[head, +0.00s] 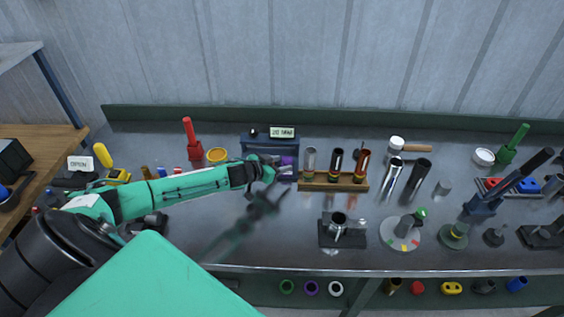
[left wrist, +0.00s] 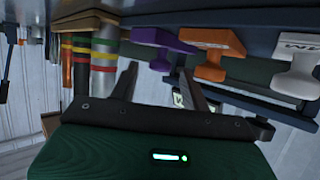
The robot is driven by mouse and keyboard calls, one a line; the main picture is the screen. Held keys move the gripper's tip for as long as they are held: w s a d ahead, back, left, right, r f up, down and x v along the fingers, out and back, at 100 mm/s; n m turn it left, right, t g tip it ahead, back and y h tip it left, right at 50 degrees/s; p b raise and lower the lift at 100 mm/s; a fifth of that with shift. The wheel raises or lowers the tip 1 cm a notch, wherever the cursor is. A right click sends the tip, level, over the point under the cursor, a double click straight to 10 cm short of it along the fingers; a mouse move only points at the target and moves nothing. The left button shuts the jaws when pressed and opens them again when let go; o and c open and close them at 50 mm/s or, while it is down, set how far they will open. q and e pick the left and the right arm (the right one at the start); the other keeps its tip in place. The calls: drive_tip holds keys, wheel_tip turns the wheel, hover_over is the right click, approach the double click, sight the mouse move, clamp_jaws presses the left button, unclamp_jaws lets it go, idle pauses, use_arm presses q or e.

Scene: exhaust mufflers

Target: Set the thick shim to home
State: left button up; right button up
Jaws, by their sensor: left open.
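My left gripper (head: 284,165) is open at the back middle of the bench, beside a purple piece (head: 288,161) at the right end of a dark blue stand (head: 262,146). In the left wrist view, the open fingers (left wrist: 160,92) have nothing visible between them. That view shows the purple piece (left wrist: 162,40), an orange piece (left wrist: 213,48) and a white lettered piece (left wrist: 296,60) in a row along a dark blue edge. The purple one is nearest the fingers. I cannot tell which of them is the thick shim. My right gripper is not in view.
A wooden rack (head: 318,185) with several tubes stands just right of my gripper; its striped tubes (left wrist: 104,55) are close in the left wrist view. A small sign (head: 282,132) is at the stand.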

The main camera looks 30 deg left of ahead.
use_arm(q)
drive_tip(key=shift+w+d+f, duration=0.15)
drive_tip(key=shift+w+f, duration=0.1)
drive_tip(key=shift+w, duration=0.35)
